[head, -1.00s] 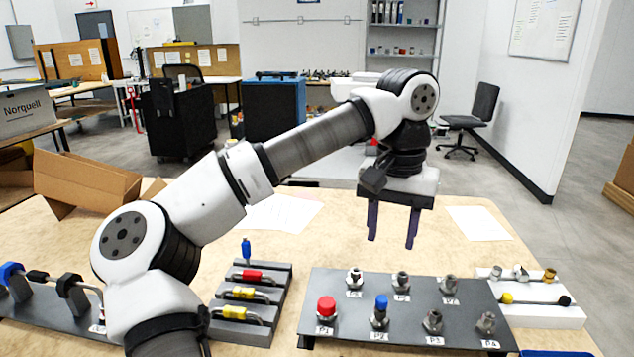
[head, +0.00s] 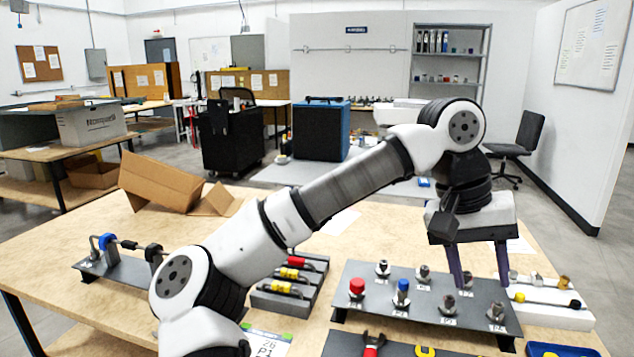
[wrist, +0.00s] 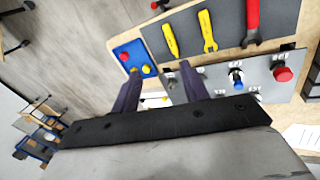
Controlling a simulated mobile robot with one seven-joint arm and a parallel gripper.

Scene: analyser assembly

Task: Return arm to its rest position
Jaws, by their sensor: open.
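My gripper (head: 478,268) points down above the right part of the grey port panel (head: 345,300) in the head view. Its two purple fingers are apart with nothing between them. In the wrist view the open fingers (wrist: 145,95) also show empty. The panel carries several metal fittings, one with a red cap (head: 357,287) and one with a blue cap (head: 402,286). The fingers overlap the panel's right fittings in the head view; I cannot tell the exact height above them. My arm reaches from the bottom left up and across to the right.
A rack with red and yellow capped tubes (head: 290,275) stands left of the panel. A white tray (head: 560,316) and a blue bin (head: 560,351) are at the right. A cardboard box (head: 160,182) lies at the back left.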

